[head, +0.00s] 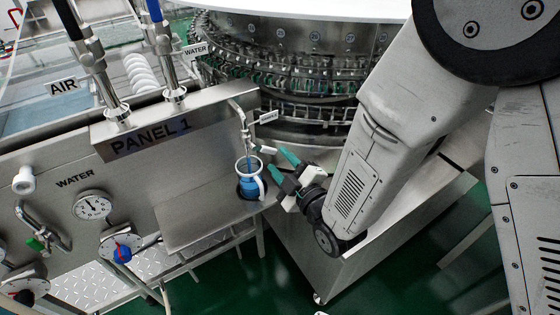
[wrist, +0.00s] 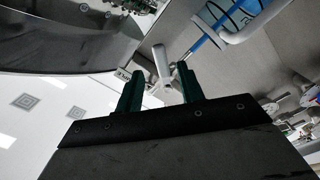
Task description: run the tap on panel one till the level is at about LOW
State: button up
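The tap (head: 240,112) on panel one (head: 150,138) hangs over a clear jug (head: 250,167) with a white rim and handle. Blue liquid shows in the jug; its level against any LOW mark cannot be read. In the wrist view a blue stream (wrist: 197,46) runs between the tap and the jug (wrist: 236,18), where dark marks show on the side. My gripper (head: 276,160) is right of the jug, its teal fingers apart. In the wrist view the pale tap lever (wrist: 160,62) shows between the fingertips of my gripper (wrist: 156,77); contact cannot be told.
The jug stands on a steel shelf (head: 190,222) in front of the panel. A pressure gauge (head: 92,205) and a blue-handled valve (head: 122,252) are at left. The rotary washer (head: 290,60) stands behind. Green floor (head: 275,280) shows below the shelf.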

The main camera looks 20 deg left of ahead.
aim_at(270, 152)
jog(key=shift+s+f, duration=0.1)
jog(key=shift+x, duration=3.85)
grip_shut()
